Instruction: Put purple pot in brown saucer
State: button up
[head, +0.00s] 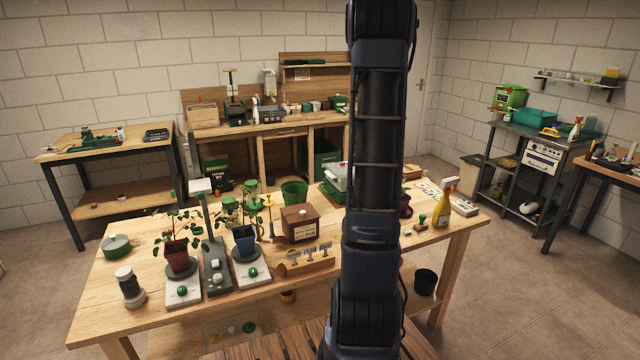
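A small dark purple pot (405,208) stands on the wooden table, partly hidden behind the right side of my arm. I cannot make out a brown saucer; my arm covers a strip of the table where things may be hidden. A small brown object (411,173) sits at the table's back edge right of my arm, too small to identify. My arm stands upright in front of the table and runs out of the top of the picture. My gripper is not in view.
A dark red potted plant (176,256) and a blue potted plant (244,240) stand on scales at left.

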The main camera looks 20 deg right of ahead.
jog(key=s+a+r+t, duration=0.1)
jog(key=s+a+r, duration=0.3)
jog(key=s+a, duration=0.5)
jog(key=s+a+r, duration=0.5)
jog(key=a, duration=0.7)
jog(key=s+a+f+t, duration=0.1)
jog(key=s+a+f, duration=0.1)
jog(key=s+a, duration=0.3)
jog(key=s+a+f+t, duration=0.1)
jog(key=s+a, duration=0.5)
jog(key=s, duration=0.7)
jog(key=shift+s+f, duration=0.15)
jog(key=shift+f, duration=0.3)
